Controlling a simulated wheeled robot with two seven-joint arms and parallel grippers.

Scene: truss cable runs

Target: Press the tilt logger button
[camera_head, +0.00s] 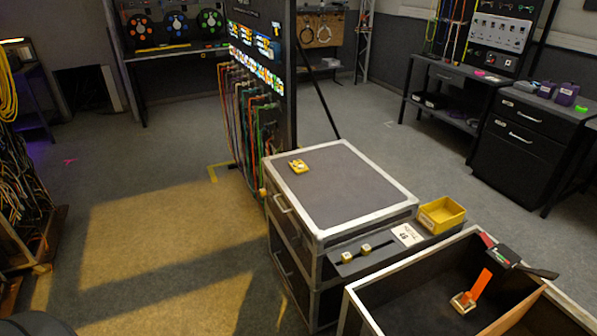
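A small yellow device (299,166) with a pale face lies on the grey top of a metal-edged case, near its far left corner. It may be the tilt logger; its button is too small to make out. A small dark box (503,255) with red and green marks sits at the rim of the open crate at the lower right, with an orange strap hanging below it. I cannot tell whether that box is a logger. Neither of my grippers shows in the head view.
The metal-edged case (345,190) has a lower front ledge with a yellow bin (441,214), a white label card (407,234) and two small yellow blocks on a strip. A cable panel (262,90) stands behind it. The open crate (365,315) is at right front.

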